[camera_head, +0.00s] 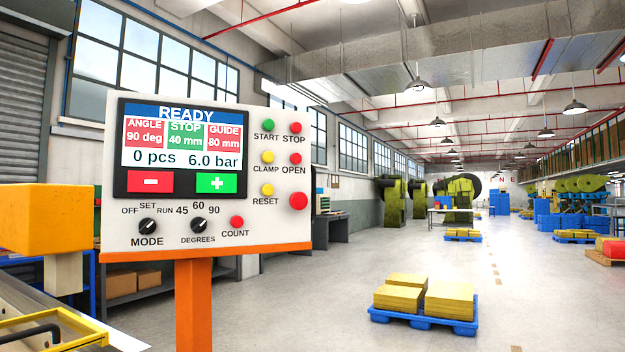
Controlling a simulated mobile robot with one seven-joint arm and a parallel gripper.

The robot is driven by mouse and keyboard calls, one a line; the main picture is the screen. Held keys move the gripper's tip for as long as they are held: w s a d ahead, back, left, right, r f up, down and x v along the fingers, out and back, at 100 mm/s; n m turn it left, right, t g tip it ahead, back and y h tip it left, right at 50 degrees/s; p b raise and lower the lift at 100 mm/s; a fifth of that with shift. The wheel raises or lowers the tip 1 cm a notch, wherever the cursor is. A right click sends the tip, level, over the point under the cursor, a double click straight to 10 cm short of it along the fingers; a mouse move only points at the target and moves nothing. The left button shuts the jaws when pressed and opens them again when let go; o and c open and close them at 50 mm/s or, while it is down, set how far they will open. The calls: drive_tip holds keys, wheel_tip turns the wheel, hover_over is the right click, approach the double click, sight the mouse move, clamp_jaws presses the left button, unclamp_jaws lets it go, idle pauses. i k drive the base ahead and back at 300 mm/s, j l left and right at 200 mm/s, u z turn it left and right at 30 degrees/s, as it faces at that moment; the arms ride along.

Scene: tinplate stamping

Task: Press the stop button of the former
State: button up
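The former's control panel (120,230) is a pale board on an orange post, at the left of the head view. The screen (180,150) reads READY, ANGLE 90 deg, STOP 40 mm, GUIDE 80 mm, 0 pcs and 6.0 bar. My gripper is not in view.
A yellow machine part (44,220) and a yellow frame (55,325) stand at the lower left, beside the panel. A blue pallet (425,321) with yellow stacks is on the floor to the right. The floor in front of the panel's right side is clear.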

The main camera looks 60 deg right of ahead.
sight(296, 128)
drive_tip(key=l+z, duration=0.45)
drive_tip(key=l, duration=2.55)
